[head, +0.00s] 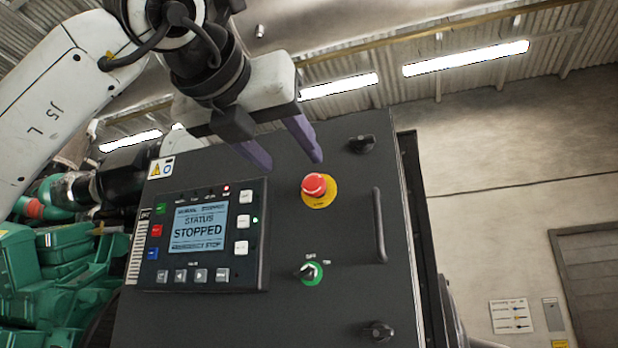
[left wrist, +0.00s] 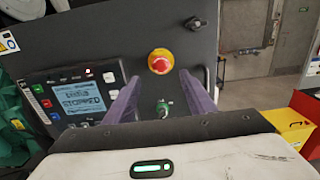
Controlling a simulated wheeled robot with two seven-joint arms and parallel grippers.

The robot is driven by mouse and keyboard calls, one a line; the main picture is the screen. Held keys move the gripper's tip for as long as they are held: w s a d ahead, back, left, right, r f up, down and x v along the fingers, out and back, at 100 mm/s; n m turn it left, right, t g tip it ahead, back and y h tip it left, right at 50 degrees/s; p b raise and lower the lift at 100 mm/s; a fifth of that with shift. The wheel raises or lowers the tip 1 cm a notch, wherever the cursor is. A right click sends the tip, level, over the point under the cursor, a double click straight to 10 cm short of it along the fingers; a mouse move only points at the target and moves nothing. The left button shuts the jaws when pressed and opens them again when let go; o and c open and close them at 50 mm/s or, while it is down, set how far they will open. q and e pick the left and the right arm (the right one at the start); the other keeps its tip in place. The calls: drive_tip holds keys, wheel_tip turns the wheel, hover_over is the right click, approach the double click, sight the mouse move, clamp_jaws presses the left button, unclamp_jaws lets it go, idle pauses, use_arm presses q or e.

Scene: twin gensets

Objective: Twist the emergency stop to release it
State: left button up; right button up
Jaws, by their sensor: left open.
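The emergency stop is a red mushroom button (head: 314,185) on a yellow round plate, on the dark control panel (head: 330,235). It also shows in the left wrist view (left wrist: 159,61), beyond and between the fingers. My left gripper (head: 281,160) is open, with purple fingers apart and nothing between them. In the head view it hangs above and to the left of the button. Its right fingertip appears close to the button, but contact cannot be told. In the left wrist view my left gripper (left wrist: 158,95) points at the panel. My right gripper is not in view.
A display unit (head: 200,235) reads "STATUS STOPPED" and "EMERGENCY STOP". A green-ringed selector switch (head: 311,272) sits below the button. A vertical handle (head: 379,225) and two black latches (head: 362,144) are on the panel's right side. Green machinery (head: 60,270) stands at left.

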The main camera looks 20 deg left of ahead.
sight(311, 181)
use_arm(q)
drive_tip(key=w+p, duration=0.2)
drive_tip(key=w, duration=0.7)
drive_tip(key=shift+d+p, duration=0.2)
drive_tip(key=shift+p, duration=0.1)
drive_tip(key=c, duration=1)
drive_tip(key=shift+c, duration=0.2)
drive_tip(key=m, duration=0.4)
drive_tip(key=shift+s+m+p, duration=0.15)
drive_tip(key=shift+m+p, duration=0.3)
drive_tip(key=shift+m, duration=1.35)
drive_tip(key=shift+r, duration=0.1)
